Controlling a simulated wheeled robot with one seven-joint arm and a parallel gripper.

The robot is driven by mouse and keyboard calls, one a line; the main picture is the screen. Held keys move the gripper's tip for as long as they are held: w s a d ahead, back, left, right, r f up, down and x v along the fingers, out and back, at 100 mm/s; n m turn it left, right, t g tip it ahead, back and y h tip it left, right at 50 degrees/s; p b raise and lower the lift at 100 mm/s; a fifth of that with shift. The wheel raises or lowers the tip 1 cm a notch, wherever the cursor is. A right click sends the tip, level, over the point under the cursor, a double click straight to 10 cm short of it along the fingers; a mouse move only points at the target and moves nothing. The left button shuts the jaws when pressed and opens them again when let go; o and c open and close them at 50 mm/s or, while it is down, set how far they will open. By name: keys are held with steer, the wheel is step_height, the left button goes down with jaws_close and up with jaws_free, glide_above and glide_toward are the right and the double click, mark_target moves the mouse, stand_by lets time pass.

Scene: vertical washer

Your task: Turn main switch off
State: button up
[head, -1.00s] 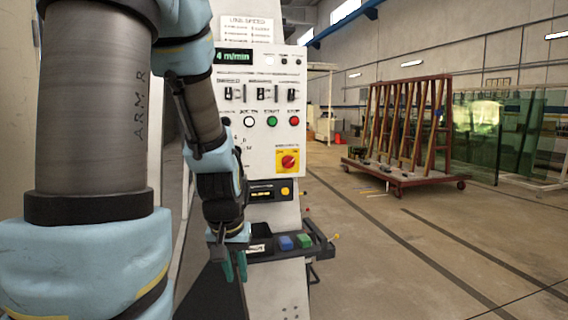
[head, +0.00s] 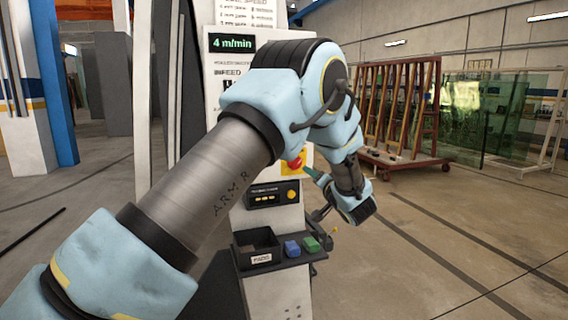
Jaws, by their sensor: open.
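The main switch (head: 296,163) is a red knob on a yellow plate (head: 292,172) on the front of the white washer panel. My arm hides part of the knob and plate, so I cannot tell which way the knob is turned. The gripper is open and holds nothing that I can see. I cannot tell whether a fingertip touches the knob.
My arm crosses the upper panel and hides most of its buttons. The "4 m/min" display (head: 232,43) shows above. Below are a black control box (head: 272,194) and a tray (head: 240,257) with a blue block (head: 292,249) and a green block (head: 311,243). A rack (head: 398,110) stands behind right.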

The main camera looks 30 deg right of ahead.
mark_target(298, 164)
steer(key=w+p, duration=0.1)
steer(key=w, duration=0.2)
steer(key=w+d+p, duration=0.1)
steer(key=w, duration=0.3)
steer(key=w+p, duration=0.1)
steer(key=w, duration=0.2)
steer(key=shift+w+d+p, duration=0.15)
steer(key=shift+w+p, duration=0.1)
steer(key=shift+p, duration=0.1)
jaws_close()
